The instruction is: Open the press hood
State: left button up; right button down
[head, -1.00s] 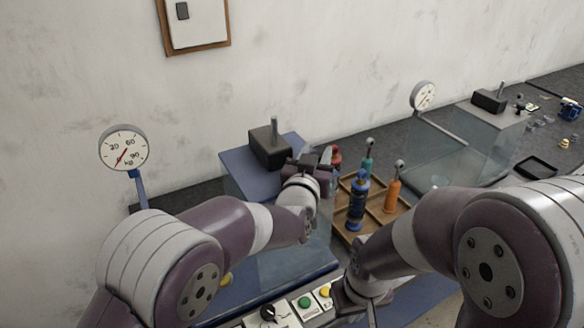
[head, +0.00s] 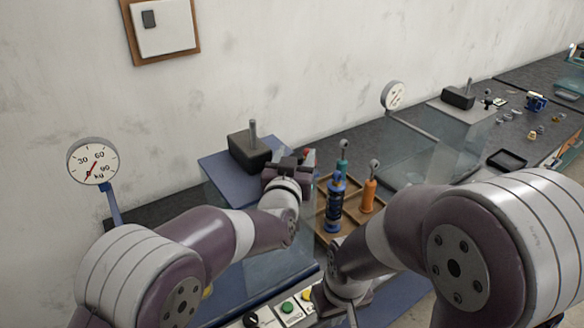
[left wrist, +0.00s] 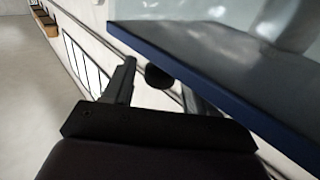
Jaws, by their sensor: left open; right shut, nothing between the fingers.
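The press hood (head: 222,172) is a clear box with a blue top, left of centre in the head view. A dark block with an upright pin (head: 250,150) stands on its top. My left gripper (head: 297,160) is open beside the hood's right side. In the left wrist view the hood's blue-edged panel (left wrist: 225,85) runs diagonally past the spread fingers (left wrist: 158,95). A dark round knob (left wrist: 158,77) shows between the fingers, not clasped. My right gripper (head: 338,298) is low, by the control panel; its fingertips are mostly hidden.
The control panel has a green button (head: 288,307), a yellow button (head: 308,294) and a black dial (head: 252,318). A wooden rack (head: 322,232) of shock absorbers stands to the right of the hood. A dial gauge (head: 92,162) stands left. A second press (head: 440,140) is farther right.

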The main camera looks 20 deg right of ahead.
pick_arm(q)
jog(key=b+v, duration=0.3)
jog(key=v, duration=0.9)
jog(key=shift+b, duration=0.4)
jog(key=s+a+f+g+y, duration=0.1)
jog(key=s+a+f+g, duration=0.25)
jog(key=f, duration=0.45)
jog(key=s+a+f+g+y, duration=0.1)
jog(key=s+a+f+g, duration=0.15)
jog(key=f+g, duration=0.35)
jog(key=s+a+f+n+g+y, duration=0.1)
jog(key=s+a+f+y, duration=0.1)
jog(key=a, duration=0.6)
jog(key=s+a+f+n+g+y, duration=0.2)
jog(key=s+a+f, duration=0.1)
jog(key=a, duration=0.5)
jog(key=s+a+f+n+g+y, duration=0.2)
jog(key=s+a, duration=0.3)
jog(key=a, duration=0.4)
jog(key=shift+f, duration=0.45)
